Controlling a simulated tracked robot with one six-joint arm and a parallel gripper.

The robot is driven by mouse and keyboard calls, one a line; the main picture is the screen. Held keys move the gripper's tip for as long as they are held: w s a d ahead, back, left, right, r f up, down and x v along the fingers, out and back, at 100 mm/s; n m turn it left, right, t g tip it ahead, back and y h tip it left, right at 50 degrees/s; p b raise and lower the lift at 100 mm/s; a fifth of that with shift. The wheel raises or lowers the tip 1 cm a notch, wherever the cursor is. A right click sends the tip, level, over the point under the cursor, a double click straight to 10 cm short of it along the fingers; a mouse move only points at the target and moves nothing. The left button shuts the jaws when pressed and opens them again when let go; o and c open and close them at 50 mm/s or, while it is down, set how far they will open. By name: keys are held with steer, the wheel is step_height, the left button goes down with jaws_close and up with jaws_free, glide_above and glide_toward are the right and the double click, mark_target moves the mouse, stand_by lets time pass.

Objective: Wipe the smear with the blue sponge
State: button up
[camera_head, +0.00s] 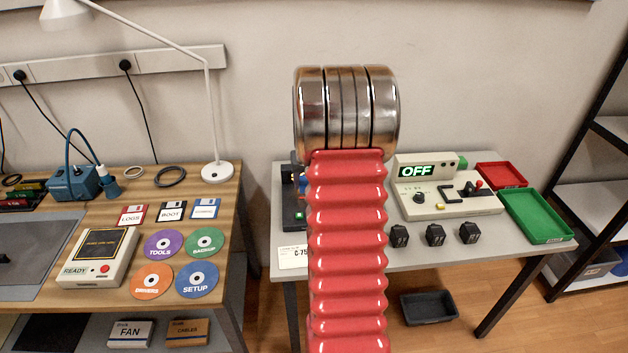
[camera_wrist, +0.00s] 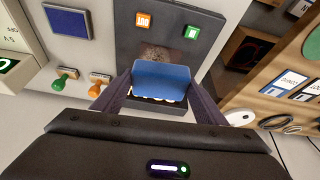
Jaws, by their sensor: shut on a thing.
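The blue sponge (camera_wrist: 160,78) is between the two fingers of my gripper (camera_wrist: 158,92) in the wrist view. The gripper is shut on it. A brownish, mottled smear (camera_wrist: 154,52) lies on a dark grey panel (camera_wrist: 195,55), just above the sponge's upper edge in the picture. I cannot tell whether the sponge touches the panel. Small pale shapes show under the sponge's lower edge and are too small to make out. In the head view my red arm hides the gripper, the sponge and the smear.
An orange tile (camera_wrist: 144,20) and a green tile (camera_wrist: 191,32) sit on the panel above the smear. A green stamp (camera_wrist: 65,77) and an orange stamp (camera_wrist: 100,79) stand to the left. The wooden desk (camera_head: 225,215) with discs and floppies is left of the grey table (camera_head: 400,258).

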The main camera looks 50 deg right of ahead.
steer(key=shift+s+d, duration=0.15)
steer(key=shift+d, duration=0.05)
